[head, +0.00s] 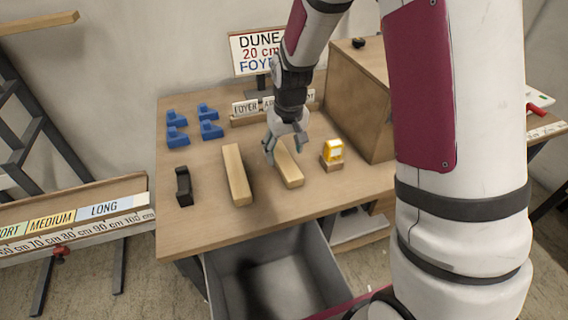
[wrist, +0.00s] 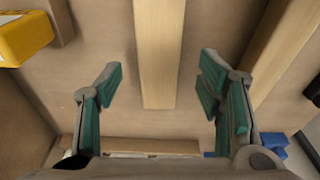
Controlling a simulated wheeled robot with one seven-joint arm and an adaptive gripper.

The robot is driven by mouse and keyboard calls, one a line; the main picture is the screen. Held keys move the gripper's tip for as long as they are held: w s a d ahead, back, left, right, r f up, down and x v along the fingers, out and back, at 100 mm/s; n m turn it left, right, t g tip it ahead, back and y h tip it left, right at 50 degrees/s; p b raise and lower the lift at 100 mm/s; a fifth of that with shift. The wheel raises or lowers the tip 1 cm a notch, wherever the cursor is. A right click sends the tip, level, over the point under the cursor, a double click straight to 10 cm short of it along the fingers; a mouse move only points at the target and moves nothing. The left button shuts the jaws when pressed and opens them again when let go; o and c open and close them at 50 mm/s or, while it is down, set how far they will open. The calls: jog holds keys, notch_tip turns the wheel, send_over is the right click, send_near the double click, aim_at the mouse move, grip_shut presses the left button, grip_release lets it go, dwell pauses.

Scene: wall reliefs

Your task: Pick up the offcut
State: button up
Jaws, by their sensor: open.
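Two pale wooden pieces lie on the table. The shorter one, which I take as the offcut (head: 291,172), lies under my gripper (head: 284,151); the longer piece (head: 237,175) lies to its left. In the wrist view the offcut (wrist: 158,55) runs from the top edge to between my gripper's spread fingers (wrist: 162,85), with a clear gap on each side. My gripper is open, empty and pointing down over the offcut's far part. The longer piece also shows at the right of the wrist view (wrist: 268,45).
A yellow device on a small wooden block (head: 333,152) stands close right of the offcut. Several blue blocks (head: 177,137) and a black object (head: 184,187) are at left. A sign rack (head: 245,107) stands behind; a wooden cabinet (head: 352,100) is at right. An open grey drawer (head: 230,280) is in front.

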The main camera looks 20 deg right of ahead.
aim_at(284, 159)
jog(key=f, duration=0.4)
jog(key=shift+w+f+b, duration=0.15)
jog(key=shift+w+b, duration=0.05)
jog(key=shift+b, duration=0.2)
jog(key=c, duration=1.3)
